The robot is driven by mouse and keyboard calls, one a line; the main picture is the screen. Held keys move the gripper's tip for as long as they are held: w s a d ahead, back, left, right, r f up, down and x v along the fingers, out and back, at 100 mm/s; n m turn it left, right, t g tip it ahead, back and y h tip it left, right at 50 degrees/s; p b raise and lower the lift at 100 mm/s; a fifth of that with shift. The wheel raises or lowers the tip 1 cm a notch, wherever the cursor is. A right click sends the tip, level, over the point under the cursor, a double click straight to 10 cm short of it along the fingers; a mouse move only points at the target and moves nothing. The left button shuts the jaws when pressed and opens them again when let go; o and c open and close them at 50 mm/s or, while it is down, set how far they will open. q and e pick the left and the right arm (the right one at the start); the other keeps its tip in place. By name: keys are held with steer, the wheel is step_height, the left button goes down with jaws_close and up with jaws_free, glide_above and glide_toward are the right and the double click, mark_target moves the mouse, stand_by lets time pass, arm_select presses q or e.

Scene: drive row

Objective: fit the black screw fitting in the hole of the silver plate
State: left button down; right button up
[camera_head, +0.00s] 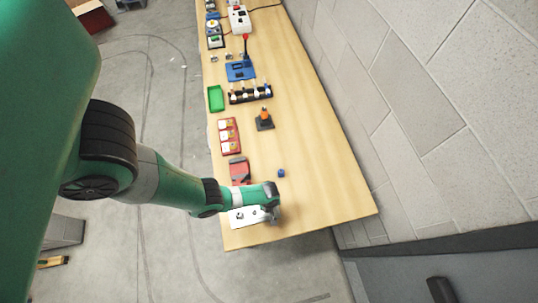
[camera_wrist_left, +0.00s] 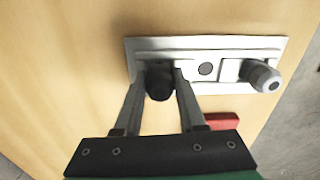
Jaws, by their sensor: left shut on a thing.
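The silver plate (camera_wrist_left: 210,45) lies on the wooden table; in the head view it shows as a pale strip (camera_head: 235,221) near the table's near end. My left gripper (camera_wrist_left: 160,82) is shut on the black screw fitting (camera_wrist_left: 160,88), which is over the plate's left part in the wrist view. I cannot tell whether the fitting touches the plate or sits in a hole. A dark round spot (camera_wrist_left: 205,68) shows mid-plate, and a grey fitting (camera_wrist_left: 263,77) stands at its right end. In the head view my left gripper (camera_head: 275,216) is above the plate's right end, hiding the black fitting.
A red block (camera_head: 240,170) lies just behind the plate, and a small blue cube (camera_head: 281,173) to its right. The table's right side is clear, with a wall beyond.

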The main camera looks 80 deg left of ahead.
arm_select(q)
steer(key=shift+f+b, duration=0.3)
steer(key=shift+c, duration=2)
jaws_free()
steer(key=shift+s, duration=0.1)
